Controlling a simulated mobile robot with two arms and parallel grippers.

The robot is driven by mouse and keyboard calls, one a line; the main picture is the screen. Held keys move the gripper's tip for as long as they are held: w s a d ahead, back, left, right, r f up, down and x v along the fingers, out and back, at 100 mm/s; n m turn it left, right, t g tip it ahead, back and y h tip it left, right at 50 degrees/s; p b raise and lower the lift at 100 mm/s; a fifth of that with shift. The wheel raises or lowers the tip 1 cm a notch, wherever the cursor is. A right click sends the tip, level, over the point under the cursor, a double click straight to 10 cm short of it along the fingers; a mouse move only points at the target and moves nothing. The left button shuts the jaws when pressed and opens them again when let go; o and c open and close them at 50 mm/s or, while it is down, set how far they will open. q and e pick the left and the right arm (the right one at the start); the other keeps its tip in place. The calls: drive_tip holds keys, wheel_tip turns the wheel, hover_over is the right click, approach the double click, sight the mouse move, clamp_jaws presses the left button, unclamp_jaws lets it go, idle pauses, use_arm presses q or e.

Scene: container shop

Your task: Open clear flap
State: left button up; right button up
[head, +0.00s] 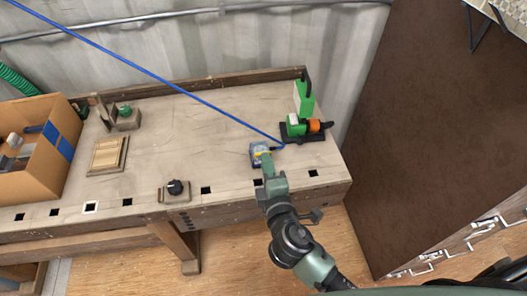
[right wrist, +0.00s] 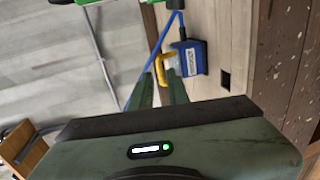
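A small blue box (head: 257,148) with a yellow part (head: 262,152) on it sits near the front right of the workbench. In the right wrist view the blue box (right wrist: 190,58) has a white label, and the yellow curved part (right wrist: 162,68) stands at its left side. My right gripper (head: 267,165) reaches in over the box from the front. Its fingers (right wrist: 161,86) are apart, with the yellow part just past or between their tips; I cannot tell whether they touch it. I cannot make out a clear flap in either view. My left gripper is not in view.
A blue cable (head: 180,88) runs to the box area from the upper left. A green and orange tool (head: 304,125) stands right behind the box. A black knob block (head: 175,190), a wooden tray (head: 107,155) and a cardboard box (head: 35,150) lie left. A brown cabinet (head: 440,130) stands right.

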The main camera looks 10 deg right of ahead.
sight(261, 148)
drive_tip(key=x, duration=0.5)
drive_tip(key=shift+d, duration=0.1)
drive_tip(key=shift+c, duration=0.3)
clamp_jaws()
idle(1.0)
